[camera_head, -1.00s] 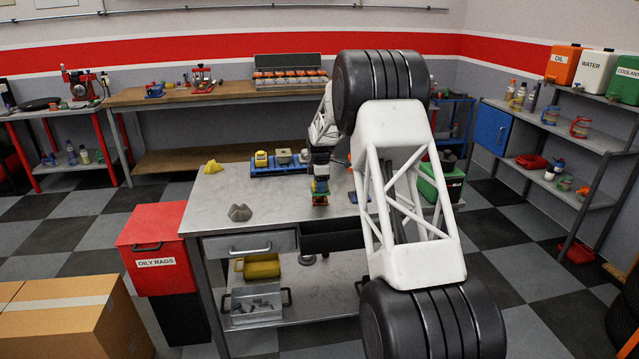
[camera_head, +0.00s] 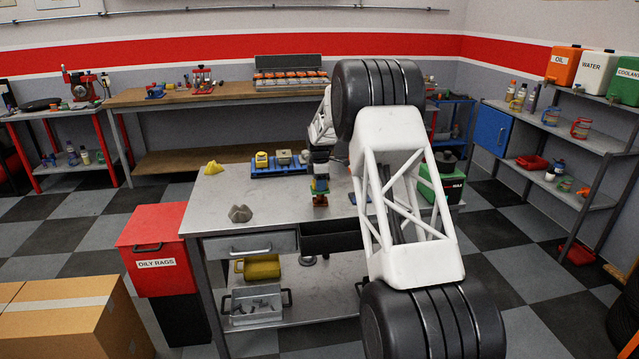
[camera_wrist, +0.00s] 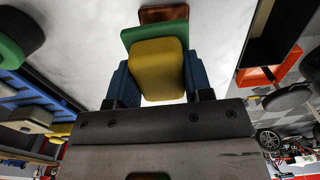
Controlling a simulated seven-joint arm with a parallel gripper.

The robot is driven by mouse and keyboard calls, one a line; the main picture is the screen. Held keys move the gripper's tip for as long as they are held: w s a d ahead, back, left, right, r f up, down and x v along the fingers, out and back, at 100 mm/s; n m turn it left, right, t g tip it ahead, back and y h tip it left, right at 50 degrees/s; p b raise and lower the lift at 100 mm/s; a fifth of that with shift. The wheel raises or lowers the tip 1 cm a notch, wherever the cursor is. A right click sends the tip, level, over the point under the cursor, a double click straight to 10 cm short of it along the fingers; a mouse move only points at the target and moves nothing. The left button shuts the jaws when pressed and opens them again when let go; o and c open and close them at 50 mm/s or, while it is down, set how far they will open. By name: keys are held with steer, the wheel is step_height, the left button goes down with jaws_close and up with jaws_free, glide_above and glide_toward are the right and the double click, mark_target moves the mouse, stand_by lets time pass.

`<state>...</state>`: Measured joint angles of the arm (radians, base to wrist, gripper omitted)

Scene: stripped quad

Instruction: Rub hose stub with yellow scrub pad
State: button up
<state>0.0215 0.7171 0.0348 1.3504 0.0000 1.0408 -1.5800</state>
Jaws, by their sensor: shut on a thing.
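My gripper (camera_head: 320,186) points down over the steel bench top. In the wrist view its two blue fingers (camera_wrist: 156,84) are shut on the yellow scrub pad (camera_wrist: 159,68). A green layer or block (camera_wrist: 146,33) shows just beyond the yellow pad, and a brown piece (camera_wrist: 163,13) beyond that. In the head view, green and reddish-brown parts show below the fingers, close to the bench top. I cannot tell whether the brown piece is the hose stub or whether it touches the pad. No hose stub can be clearly made out elsewhere.
The steel bench (camera_head: 275,205) carries a blue tray (camera_head: 280,167) with small items at the back, a yellow wedge (camera_head: 213,168) and a grey lump (camera_head: 240,213) on the left. A black open drawer (camera_head: 331,237) is at the front.

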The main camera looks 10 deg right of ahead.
steer(key=shift+s, duration=1.4)
step_height(320, 180, up, 8)
steer(key=shift+w+f, duration=0.1)
steer(key=shift+f, duration=0.1)
stand_by(0.4)
